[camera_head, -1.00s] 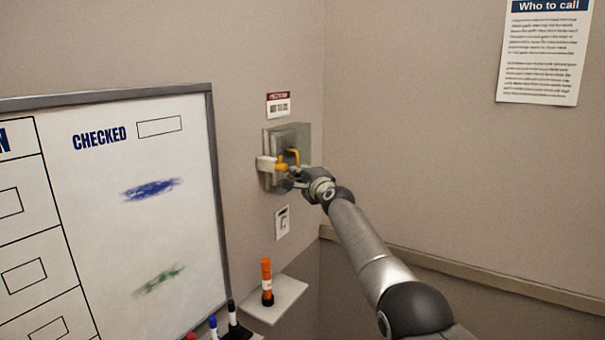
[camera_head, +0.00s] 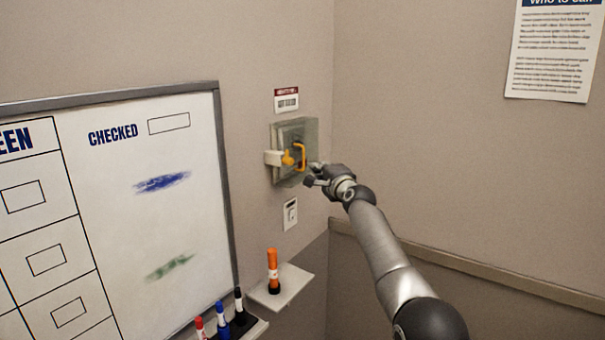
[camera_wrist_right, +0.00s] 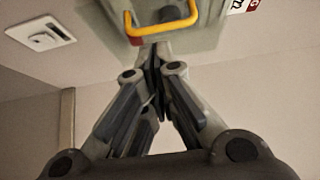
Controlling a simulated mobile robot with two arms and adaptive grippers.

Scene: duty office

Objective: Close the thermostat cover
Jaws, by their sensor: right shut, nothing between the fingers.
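The thermostat cover (camera_head: 311,134) is a greenish see-through box on the wall, left of the room's corner. It lies over the thermostat and looks shut or nearly so; I cannot tell whether a thin gap remains. A yellow handle (camera_head: 304,157) stands on its front. A white block with a yellow piece (camera_head: 287,159) sits at its left side. My right gripper (camera_head: 312,177) is shut and empty, just right of and below the handle. In the right wrist view the shut fingertips (camera_wrist_right: 152,50) are close to the cover (camera_wrist_right: 190,38) and its yellow handle (camera_wrist_right: 130,24). My left gripper is out of view.
A wall switch (camera_head: 290,214) is below the cover and a red-and-white label (camera_head: 286,99) above. A small shelf (camera_head: 293,284) holds an orange marker (camera_head: 273,270). A whiteboard (camera_head: 190,230) fills the left. The right wall is open beside my arm.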

